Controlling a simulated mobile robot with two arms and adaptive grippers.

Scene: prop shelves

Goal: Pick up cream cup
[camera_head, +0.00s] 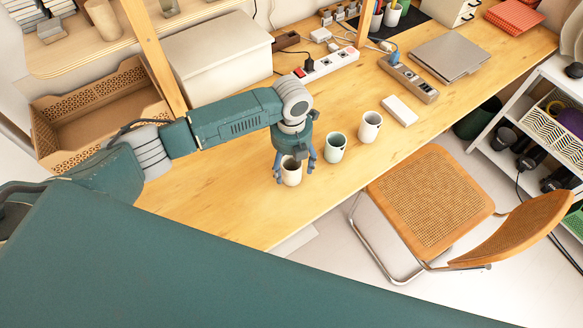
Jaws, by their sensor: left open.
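Three cups stand in a slanting row on the wooden desk. The cream cup (291,175) is the nearest, upright close to the desk's front edge. My left gripper (294,172) is over it, pointing down and open, with a finger on each side of the cup. I cannot tell whether the fingers touch it. The gripper hides part of the cup's top. A pale green cup (336,148) is just to the right, and an off-white cup (370,127) is farther right. My right gripper is not in view.
A white box (400,110) lies right of the cups, with power strips (328,66) and a grey laptop (449,57) behind. A rattan chair (430,197) stands at the desk's front. The desk (220,212) is clear left of the cream cup.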

